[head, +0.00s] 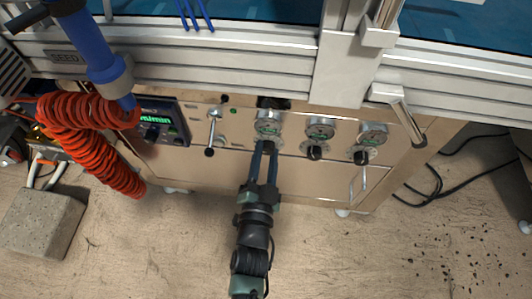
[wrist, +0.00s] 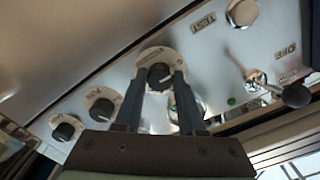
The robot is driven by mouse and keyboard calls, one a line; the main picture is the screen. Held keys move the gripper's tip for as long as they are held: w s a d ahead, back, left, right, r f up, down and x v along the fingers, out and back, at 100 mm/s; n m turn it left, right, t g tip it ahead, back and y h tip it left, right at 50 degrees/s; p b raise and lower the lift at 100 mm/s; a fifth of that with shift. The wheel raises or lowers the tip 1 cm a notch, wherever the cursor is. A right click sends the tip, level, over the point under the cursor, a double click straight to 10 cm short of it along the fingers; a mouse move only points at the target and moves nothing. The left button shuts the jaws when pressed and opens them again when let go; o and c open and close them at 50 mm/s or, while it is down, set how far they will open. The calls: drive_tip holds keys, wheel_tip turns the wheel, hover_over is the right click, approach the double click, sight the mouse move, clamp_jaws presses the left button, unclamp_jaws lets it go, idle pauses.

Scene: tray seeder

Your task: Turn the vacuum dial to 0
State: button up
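The black dial (wrist: 160,77) is round with a pale pointer mark, set on a light round plate with lettering too small to read. In the wrist view it sits between the two fingers of my gripper (wrist: 160,84), one on each side. The fingers are apart; I cannot tell if they touch its sides. In the head view my gripper (head: 265,149) reaches up to the leftmost of three dials, under the leftmost gauge (head: 268,122). The fingers partly hide this dial there. I cannot read which dial is labelled vacuum.
Two more dials (head: 314,152) (head: 361,157) lie to the right, under their gauges. A ball-ended lever (head: 210,151) and a green-lit display box (head: 161,120) are to the left. A red coiled hose (head: 95,140) hangs further left. A handle (head: 364,182) is at the right.

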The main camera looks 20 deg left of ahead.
drive_tip(key=o, duration=0.4)
drive_tip(key=p+v, duration=0.3)
drive_tip(key=v, duration=1)
drive_tip(key=shift+p, duration=0.4)
